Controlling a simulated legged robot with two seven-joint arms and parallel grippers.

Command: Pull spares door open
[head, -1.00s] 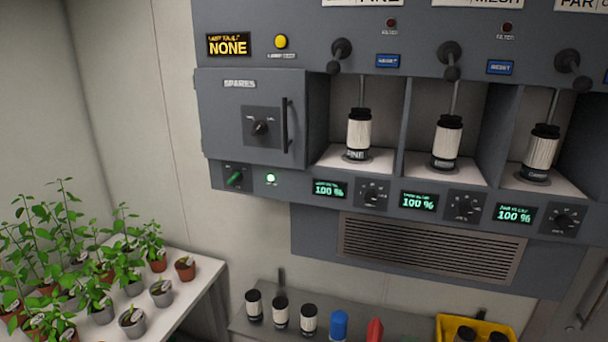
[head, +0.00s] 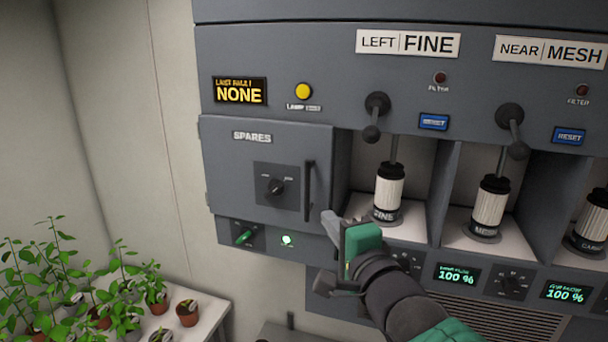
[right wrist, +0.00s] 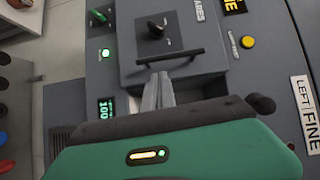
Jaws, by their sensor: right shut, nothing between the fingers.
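In the right wrist view the shut fingers (right wrist: 158,92) point at the door, short of the handle (right wrist: 170,57); I cannot tell the exact gap. The knob (right wrist: 156,31) lies beyond the handle. My left gripper is not in view.
Open bays with white cartridges (head: 388,188) and levers stand right of the door. Below it are a green switch (head: 243,237) and a lit green lamp (head: 288,240). Potted plants (head: 187,313) stand on a white table at lower left. The wall left of the cabinet is bare.

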